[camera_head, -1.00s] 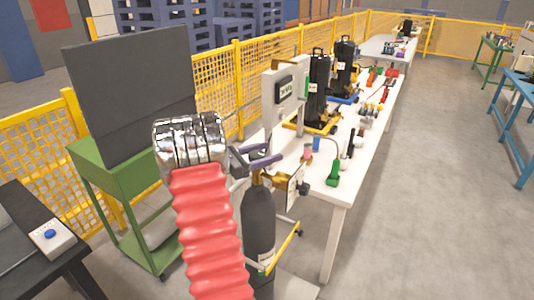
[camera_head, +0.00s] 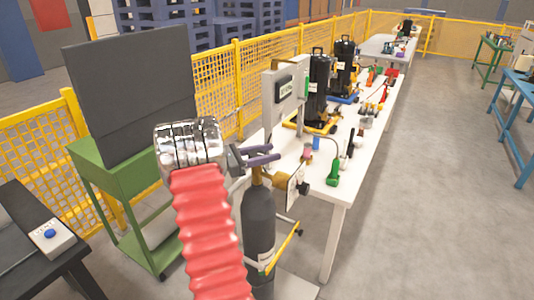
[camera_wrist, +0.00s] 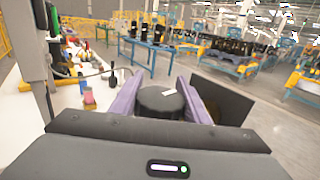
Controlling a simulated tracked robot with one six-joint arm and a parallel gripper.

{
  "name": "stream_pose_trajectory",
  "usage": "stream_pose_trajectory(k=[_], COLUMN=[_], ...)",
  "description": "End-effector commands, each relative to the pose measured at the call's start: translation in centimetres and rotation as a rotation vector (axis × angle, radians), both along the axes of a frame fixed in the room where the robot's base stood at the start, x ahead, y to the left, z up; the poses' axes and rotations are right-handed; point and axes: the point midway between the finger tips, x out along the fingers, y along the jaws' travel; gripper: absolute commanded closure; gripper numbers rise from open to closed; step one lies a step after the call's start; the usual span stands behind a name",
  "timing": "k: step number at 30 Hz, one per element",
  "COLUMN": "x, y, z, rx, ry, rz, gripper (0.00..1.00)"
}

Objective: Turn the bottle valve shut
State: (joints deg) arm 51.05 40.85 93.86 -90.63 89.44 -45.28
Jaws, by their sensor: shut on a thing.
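A dark grey gas bottle (camera_head: 259,218) stands upright below my gripper, with a brass valve (camera_head: 260,176) at its neck. My gripper (camera_head: 264,156) is at the top of this valve, at the end of the red ribbed arm sleeve. In the wrist view, its two purple fingers (camera_wrist: 158,102) lie on either side of a round black valve knob (camera_wrist: 161,101) with a small white mark on top. The fingers are shut on the knob. In the head view, the fingers mostly hide the knob.
A white bench (camera_head: 338,190) with tools runs just right of the bottle. A grey control box (camera_head: 285,87) stands on a post behind. A green cart (camera_head: 105,160) with a dark panel stands left.

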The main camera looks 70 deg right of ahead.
Motion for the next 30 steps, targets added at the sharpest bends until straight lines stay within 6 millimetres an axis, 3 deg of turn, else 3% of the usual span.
stream_pose_trajectory(k=[7, 17, 18, 26, 30], x=[-0.24, -0.27, -0.27, -0.27, -0.26], y=[0.23, 0.33, 0.34, 0.35, 0.37], z=[0.1, 0.13, 0.13, 0.06, 0.04], rx=[-0.002, -0.002, -0.002, 0.0, 0.0], ry=[-0.001, -0.001, -0.001, -0.002, -0.001], rz=[-0.111, -0.125, -0.125, -0.124, -0.124], gripper=[0.8, 0.8, 0.57, 0.39, 0.39])
